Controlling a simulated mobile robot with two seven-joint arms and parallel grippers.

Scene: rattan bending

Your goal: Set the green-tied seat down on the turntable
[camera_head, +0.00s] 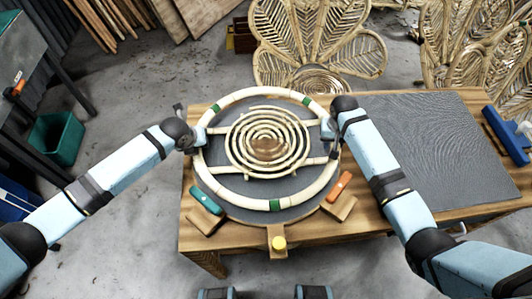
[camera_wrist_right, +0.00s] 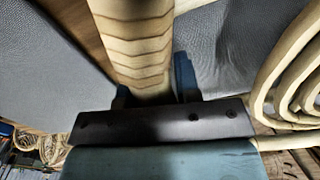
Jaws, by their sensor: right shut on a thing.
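The seat (camera_head: 240,95) is a pale round rattan ring with green ties and a coiled spiral (camera_head: 268,146) in its middle. It lies over the dark grey round turntable (camera_head: 240,186); I cannot tell whether it touches. My right gripper (camera_head: 329,131) is at the ring's right side. In the right wrist view, the right gripper (camera_wrist_right: 155,92) is shut on the wrapped rattan rim (camera_wrist_right: 133,40), a blue finger on each side. My left gripper (camera_head: 199,138) is at the ring's left side; its fingers are too small to tell open from shut.
A teal-handled tool (camera_head: 206,201) and an orange-handled one (camera_head: 339,187) sit at the turntable's front. A grey mat (camera_head: 430,140) lies clear at right. Rattan chair backs (camera_head: 310,35) stand behind.

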